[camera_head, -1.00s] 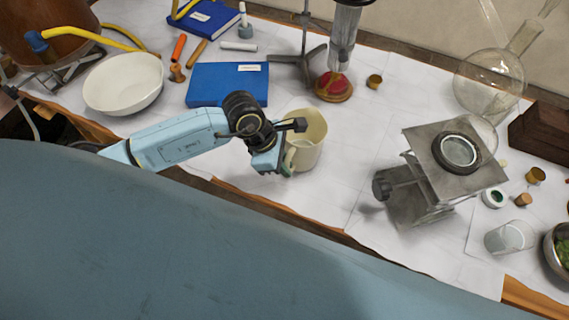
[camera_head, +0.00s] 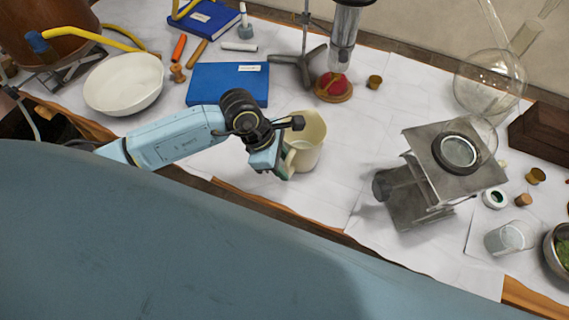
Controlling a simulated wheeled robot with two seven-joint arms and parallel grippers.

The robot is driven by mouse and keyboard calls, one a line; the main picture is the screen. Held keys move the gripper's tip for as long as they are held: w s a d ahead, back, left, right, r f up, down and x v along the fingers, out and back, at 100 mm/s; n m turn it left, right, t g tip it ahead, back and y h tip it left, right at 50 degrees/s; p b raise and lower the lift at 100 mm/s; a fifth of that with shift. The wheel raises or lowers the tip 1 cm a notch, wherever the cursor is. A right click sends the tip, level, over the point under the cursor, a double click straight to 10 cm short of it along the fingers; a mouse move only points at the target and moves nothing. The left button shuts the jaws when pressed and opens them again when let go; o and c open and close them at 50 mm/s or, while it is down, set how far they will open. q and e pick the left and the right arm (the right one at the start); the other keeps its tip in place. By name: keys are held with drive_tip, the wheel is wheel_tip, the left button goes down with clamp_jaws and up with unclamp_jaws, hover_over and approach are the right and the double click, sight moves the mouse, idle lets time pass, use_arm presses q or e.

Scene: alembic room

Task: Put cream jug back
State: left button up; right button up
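The cream jug (camera_head: 309,141) stands upright on the white-covered table, near its front edge, with its handle side toward my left gripper. My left gripper (camera_head: 290,150) comes in from the left and is at the jug's handle. One dark finger reaches over the near rim side, and the other fingertip is lower by the handle. The gripper hides part of the handle, and I cannot tell whether the fingers are closed on it. My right gripper is not in view.
Left of the jug are a blue book (camera_head: 228,84) and a white bowl (camera_head: 123,83). Behind it are a metal stand (camera_head: 300,62) and a red pincushion-like object (camera_head: 333,84). A lab jack (camera_head: 440,175) stands to the right. Bare cloth lies between jug and jack.

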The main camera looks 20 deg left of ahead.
use_arm(q)
drive_tip(key=v, duration=1)
drive_tip(key=shift+r, duration=0.3)
drive_tip(key=shift+a, duration=0.15)
